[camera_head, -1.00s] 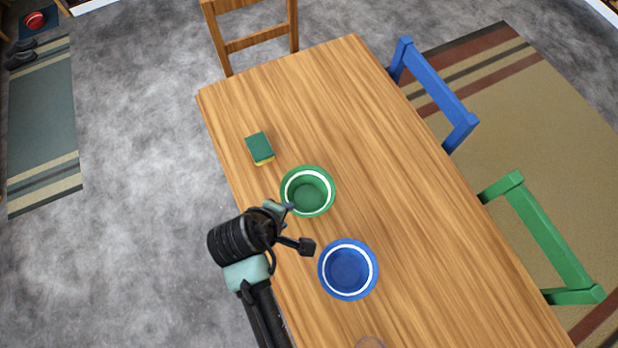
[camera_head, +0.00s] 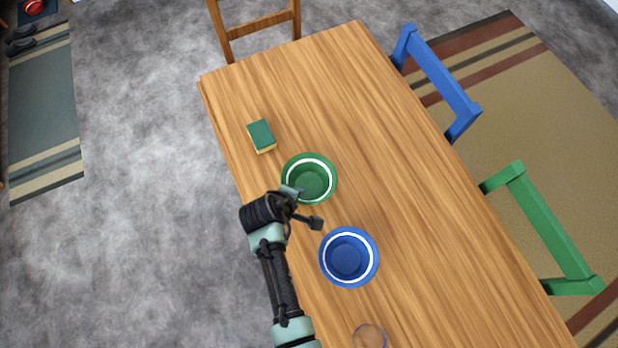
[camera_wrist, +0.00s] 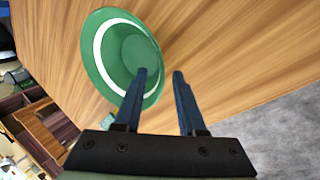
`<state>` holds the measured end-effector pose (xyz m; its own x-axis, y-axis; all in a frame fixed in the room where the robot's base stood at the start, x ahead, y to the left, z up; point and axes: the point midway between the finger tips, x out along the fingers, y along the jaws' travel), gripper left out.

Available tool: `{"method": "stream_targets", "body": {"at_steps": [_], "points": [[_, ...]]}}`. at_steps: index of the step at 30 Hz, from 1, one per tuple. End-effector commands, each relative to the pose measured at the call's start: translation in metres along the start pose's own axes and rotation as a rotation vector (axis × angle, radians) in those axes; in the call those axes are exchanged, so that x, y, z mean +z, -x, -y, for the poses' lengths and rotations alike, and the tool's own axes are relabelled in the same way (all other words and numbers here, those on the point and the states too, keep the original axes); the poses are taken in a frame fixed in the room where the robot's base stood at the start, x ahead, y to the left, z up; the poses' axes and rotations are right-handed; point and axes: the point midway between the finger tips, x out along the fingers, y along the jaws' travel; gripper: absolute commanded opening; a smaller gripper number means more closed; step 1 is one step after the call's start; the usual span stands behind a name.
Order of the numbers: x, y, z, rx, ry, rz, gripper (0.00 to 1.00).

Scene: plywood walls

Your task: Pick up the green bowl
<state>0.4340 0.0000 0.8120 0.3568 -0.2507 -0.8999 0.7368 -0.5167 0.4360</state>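The green bowl (camera_head: 309,180) with a white ring inside its rim stands upright on the wooden table, near its left edge. In the wrist view the bowl (camera_wrist: 101,62) is at the upper left. My gripper (camera_head: 305,208) is at the bowl's near side in the head view. In the wrist view my gripper (camera_wrist: 160,72) is open, with nothing held between its fingers. The left finger overlaps the bowl's rim in the picture, and the right finger is outside the bowl over the wood. I cannot tell whether a finger touches the rim.
A blue bowl (camera_head: 348,257) stands just below and right of the green one. A green and yellow sponge (camera_head: 261,135) lies above it. A clear round object (camera_head: 369,336) is at the bottom. The table's (camera_head: 400,190) right half is clear; chairs stand around it.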

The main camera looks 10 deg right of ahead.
Motion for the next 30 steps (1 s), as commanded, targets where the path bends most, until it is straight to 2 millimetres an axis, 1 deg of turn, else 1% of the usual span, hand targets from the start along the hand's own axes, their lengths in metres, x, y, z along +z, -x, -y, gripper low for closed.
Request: {"method": "stream_targets", "body": {"at_steps": [1,3,6,14,18,20,21,30], "points": [[0.0,-0.007,-0.001,0.001,-0.002,0.001,0.4],[0.001,-0.014,0.0,0.0,-0.002,0.001,0.4],[0.0,-0.019,-0.001,0.0,-0.002,0.0,0.4],[0.0,-0.02,-0.001,0.001,-0.001,-0.001,0.4],[0.0,-0.02,0.0,0.001,-0.001,-0.001,0.15],[0.0,-0.02,0.0,0.001,-0.001,-0.001,0.04],[0.0,-0.02,0.0,0.001,-0.001,-0.001,0.0],[0.0,-0.02,0.0,0.0,0.0,-0.001,0.0]]}}
